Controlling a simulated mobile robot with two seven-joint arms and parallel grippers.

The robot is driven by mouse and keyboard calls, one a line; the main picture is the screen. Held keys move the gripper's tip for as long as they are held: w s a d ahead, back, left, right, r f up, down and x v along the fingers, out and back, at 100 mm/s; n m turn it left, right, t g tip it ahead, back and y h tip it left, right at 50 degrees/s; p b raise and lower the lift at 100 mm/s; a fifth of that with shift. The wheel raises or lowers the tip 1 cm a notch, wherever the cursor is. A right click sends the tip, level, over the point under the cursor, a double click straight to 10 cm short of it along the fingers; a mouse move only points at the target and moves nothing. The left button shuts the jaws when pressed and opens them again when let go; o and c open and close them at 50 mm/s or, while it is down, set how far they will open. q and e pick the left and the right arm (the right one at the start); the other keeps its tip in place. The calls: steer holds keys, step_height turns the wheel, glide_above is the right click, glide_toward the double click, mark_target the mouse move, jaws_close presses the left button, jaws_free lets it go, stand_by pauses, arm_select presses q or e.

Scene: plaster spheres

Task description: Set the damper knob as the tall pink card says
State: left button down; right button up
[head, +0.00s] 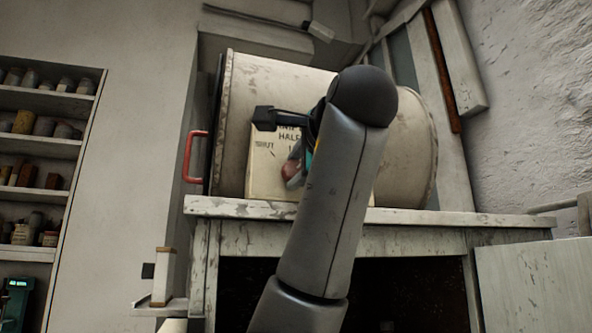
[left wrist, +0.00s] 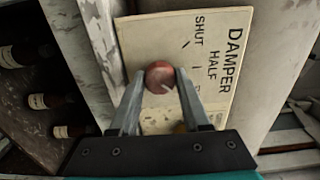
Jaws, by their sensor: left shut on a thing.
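The damper knob (left wrist: 159,77) is a round reddish-brown knob on a cream plate (left wrist: 150,28). The plate is lettered DAMPER, SHUT and HALF; a further label is mostly hidden by a finger. My left gripper (left wrist: 158,84) is shut on the knob, one finger on each side. The tall pink card is not in either view. My right gripper is not in view.
The plate stands before a big pale drum (head: 285,75) with a red handle (head: 193,157), on a worn white bench (head: 240,208). Shelves (head: 40,147) with jars stand at the left. Dark bottles (left wrist: 50,101) show in the left wrist view.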

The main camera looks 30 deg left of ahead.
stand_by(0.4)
arm_select(q)
steer(key=shift+c, duration=1.8)
jaws_free()
steer(key=shift+d, duration=0.1)
steer(key=b+v, duration=0.5)
steer(key=v, duration=1)
steer(key=shift+s, duration=0.15)
